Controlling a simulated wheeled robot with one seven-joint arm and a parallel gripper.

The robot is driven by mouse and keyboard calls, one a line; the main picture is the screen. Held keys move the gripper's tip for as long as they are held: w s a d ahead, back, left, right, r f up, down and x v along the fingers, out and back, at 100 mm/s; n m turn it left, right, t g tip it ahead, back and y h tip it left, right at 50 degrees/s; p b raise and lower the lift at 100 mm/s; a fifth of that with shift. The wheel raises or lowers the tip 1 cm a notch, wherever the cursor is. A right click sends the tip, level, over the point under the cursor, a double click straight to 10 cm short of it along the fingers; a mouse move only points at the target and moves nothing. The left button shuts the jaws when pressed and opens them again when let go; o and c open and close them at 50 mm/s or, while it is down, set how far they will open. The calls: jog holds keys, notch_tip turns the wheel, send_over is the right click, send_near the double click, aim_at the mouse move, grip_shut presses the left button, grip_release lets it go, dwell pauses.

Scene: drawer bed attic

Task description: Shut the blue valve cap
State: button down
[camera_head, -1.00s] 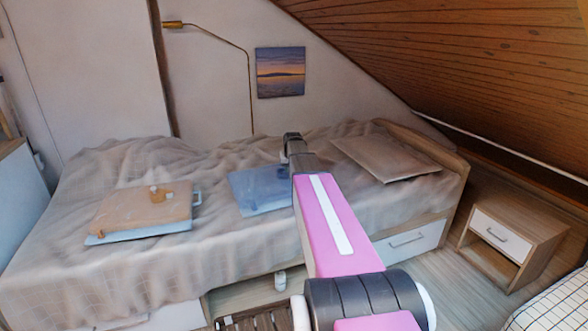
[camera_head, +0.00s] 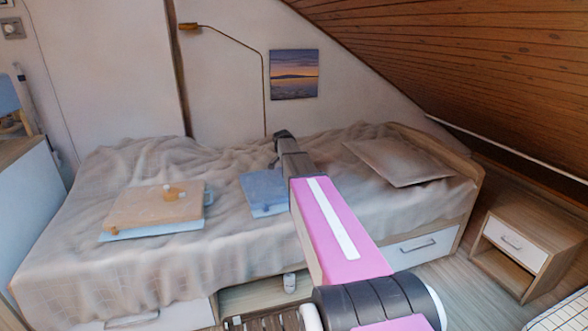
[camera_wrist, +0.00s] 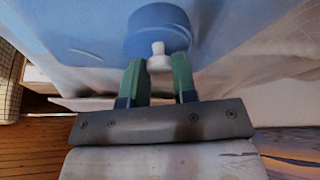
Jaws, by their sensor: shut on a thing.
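The blue valve cap (camera_wrist: 157,25) is a round blue piece at the top middle of the wrist view. A white knob (camera_wrist: 158,58) shows at its near side; I cannot tell how the two are joined. My gripper (camera_wrist: 158,66) has its green fingers closed in on both sides of the knob, shut on this part of the cap. The blue pad (camera_head: 261,191) lies on the bed, partly behind my arm in the head view. In that view my arm hides the cap, and the gripper (camera_head: 283,136) is small and dark.
A pillow (camera_head: 400,162) lies at right. A nightstand (camera_head: 518,240) stands on the right. The sloped wooden ceiling (camera_head: 470,60) comes down over the right side.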

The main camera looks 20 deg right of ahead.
jog(key=shift+w+a+m, duration=0.1)
jog(key=shift+w+m, duration=0.3)
jog(key=shift+m, duration=0.2)
jog(key=shift+g, duration=0.3)
jog(key=c, duration=0.9)
grip_release()
jog(key=v, duration=1)
jog(key=shift+a+r, duration=0.25)
jog(key=shift+r, duration=0.1)
jog(key=shift+s, duration=0.1)
